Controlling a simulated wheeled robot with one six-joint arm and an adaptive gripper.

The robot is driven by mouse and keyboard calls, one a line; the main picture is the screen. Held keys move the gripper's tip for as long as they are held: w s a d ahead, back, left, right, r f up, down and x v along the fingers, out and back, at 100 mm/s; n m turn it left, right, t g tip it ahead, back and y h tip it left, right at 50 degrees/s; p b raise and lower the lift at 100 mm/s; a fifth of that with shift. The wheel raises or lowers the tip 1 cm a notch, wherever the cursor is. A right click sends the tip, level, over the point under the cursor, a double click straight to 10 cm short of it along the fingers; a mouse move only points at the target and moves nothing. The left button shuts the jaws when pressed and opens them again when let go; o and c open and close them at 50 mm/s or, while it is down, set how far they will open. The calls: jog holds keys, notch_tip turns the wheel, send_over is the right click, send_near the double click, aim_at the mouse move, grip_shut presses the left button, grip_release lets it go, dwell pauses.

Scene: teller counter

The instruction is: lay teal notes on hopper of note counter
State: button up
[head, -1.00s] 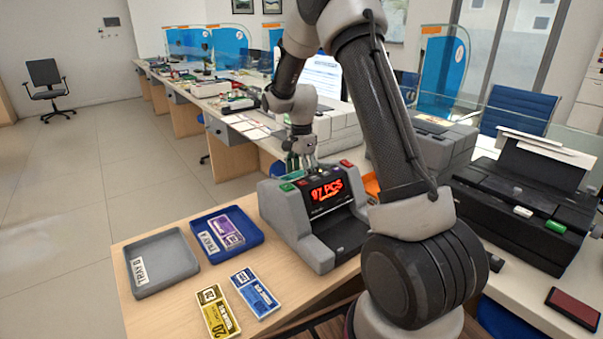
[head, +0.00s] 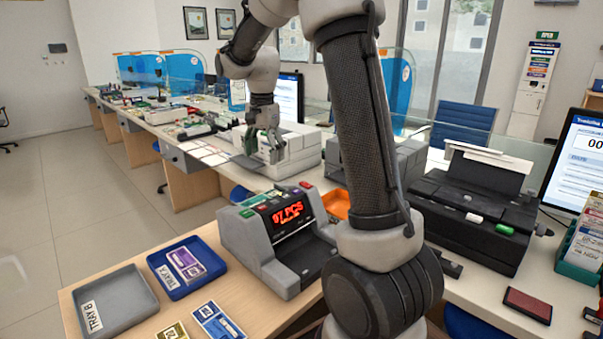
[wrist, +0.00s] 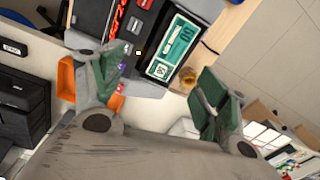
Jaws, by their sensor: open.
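The teal notes (wrist: 172,48) show in the wrist view, lying flat on the top of the grey note counter (head: 262,258), in its hopper area. In the head view I cannot make them out clearly behind the counter's raised top. The counter's red display reads a number and "PCS". My gripper (head: 268,143) is open and empty, above and behind the counter. In the wrist view my gripper (wrist: 160,88) has its green-padded fingers wide apart, with the notes beyond the fingertips and clear of them.
A blue tray (head: 204,281) labelled A holds purple notes (head: 183,265). A grey tray (head: 118,303) labelled B looks empty. Blue notes (head: 217,322) and yellow notes (head: 173,331) lie on the desk in front. An orange tray (head: 335,204) and a black printer (head: 470,215) stand right of the counter.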

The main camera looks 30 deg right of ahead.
jog(key=s+r+n+t, duration=0.1)
jog(key=s+r+n, duration=0.25)
jog(key=s, duration=0.35)
jog(key=s+r+n+t, duration=0.1)
jog(key=s+r+n, duration=0.25)
jog(key=s, duration=0.45)
jog(key=s+a+f+n+t, duration=0.1)
jog(key=s+n, duration=0.5)
jog(key=s, duration=0.9)
jog(key=shift+f+n+t, duration=0.3)
jog(key=shift+f+t, duration=0.1)
jog(key=shift+f, duration=0.2)
